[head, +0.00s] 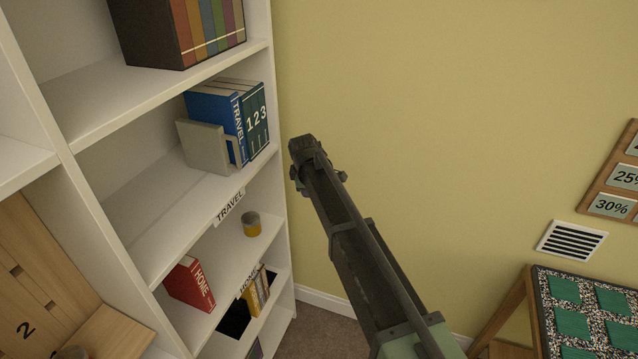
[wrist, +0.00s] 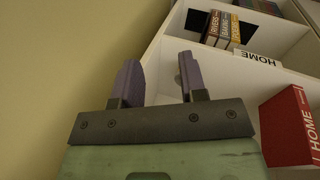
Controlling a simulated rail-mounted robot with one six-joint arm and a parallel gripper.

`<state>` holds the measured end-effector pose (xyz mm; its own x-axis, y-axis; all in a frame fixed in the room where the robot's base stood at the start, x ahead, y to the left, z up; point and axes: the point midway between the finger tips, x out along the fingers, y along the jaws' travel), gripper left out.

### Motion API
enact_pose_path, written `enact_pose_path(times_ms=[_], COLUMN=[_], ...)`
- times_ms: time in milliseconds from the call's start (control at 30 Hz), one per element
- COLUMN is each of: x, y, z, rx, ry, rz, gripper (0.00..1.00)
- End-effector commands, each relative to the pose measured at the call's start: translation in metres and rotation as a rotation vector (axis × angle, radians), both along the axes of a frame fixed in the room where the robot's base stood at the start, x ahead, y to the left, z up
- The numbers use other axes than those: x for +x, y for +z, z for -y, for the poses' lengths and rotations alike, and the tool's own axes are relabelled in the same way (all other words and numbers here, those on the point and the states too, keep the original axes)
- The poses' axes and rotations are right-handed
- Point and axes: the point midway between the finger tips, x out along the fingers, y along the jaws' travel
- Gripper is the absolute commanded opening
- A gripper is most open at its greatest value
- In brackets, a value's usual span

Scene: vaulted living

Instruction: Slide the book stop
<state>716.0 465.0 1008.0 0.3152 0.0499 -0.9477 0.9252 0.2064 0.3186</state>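The book stop (head: 203,146), a grey-beige bookend with an upright plate and a small raised handle at its right, stands on the TRAVEL shelf. In the head view my arm's end is right of the bookcase, in front of the yellow wall, apart from the book stop. The fingers are not clear there.
The white bookcase side edge (head: 282,190) lies between my arm and the shelves. Below are a red HOME book (head: 189,284), an amber jar (head: 251,225) and several small books (head: 256,290). The TRAVEL shelf (head: 150,205) is bare left of the book stop. A patterned table (head: 540,310) stands right.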

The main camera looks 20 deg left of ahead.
Motion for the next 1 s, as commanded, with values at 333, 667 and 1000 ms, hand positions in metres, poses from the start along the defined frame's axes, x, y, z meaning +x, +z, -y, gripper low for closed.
enact_pose_path(times_ms=[333,667,1000], x=[-0.002,-0.002,-0.126], y=[-0.004,-0.004,-0.008], z=[-0.012,-0.012,0.197], rx=[0.141,0.145,0.197], ry=[-0.103,-0.13,-1.04], rz=[-0.144,-0.145,-0.276], gripper=[0.39,0.39,0.39])
